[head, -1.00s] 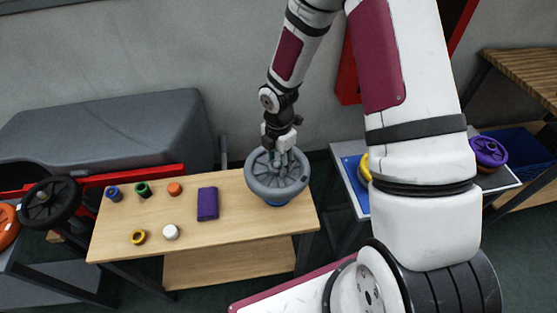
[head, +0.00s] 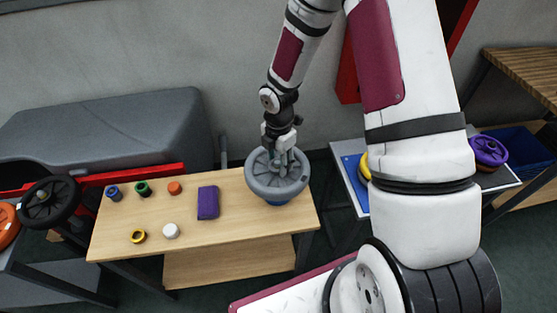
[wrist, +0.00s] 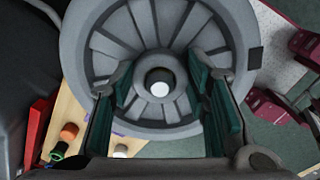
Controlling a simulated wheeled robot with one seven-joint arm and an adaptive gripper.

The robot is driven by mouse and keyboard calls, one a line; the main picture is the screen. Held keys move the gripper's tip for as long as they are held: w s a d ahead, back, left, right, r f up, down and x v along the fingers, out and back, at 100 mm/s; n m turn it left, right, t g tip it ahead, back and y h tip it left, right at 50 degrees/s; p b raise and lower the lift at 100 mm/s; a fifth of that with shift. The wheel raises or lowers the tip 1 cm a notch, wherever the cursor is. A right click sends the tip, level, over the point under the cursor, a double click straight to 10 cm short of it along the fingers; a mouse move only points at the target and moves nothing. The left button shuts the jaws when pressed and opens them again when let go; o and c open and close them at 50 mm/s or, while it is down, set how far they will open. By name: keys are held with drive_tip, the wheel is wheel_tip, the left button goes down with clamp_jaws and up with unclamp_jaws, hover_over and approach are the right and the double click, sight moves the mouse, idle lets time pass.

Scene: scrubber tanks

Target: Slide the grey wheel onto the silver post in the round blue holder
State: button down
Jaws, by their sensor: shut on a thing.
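In the wrist view, the fingers of my gripper (wrist: 162,98) stand on either side of the hub, and the grey wheel (wrist: 95,60) fills most of the picture.
The wooden table (head: 240,222) also bears a purple block (head: 208,203), a white cylinder (head: 171,231), a yellow ring (head: 138,236) and small blue, green and orange pieces. A black wheel (head: 48,203) stands at the left. A purple wheel (head: 489,150) lies on a side table at the right.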

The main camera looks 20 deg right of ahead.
drive_tip(key=shift+f, duration=0.7)
idle(2.4)
drive_tip(key=c, duration=0.8)
unclamp_jaws()
drive_tip(key=shift+r, duration=0.55)
drive_tip(key=shift+r, duration=0.35)
drive_tip(key=shift+r+p, duration=0.4)
drive_tip(key=shift+r, duration=0.2)
drive_tip(key=shift+r+p, duration=1.15)
drive_tip(key=shift+r, duration=2.3)
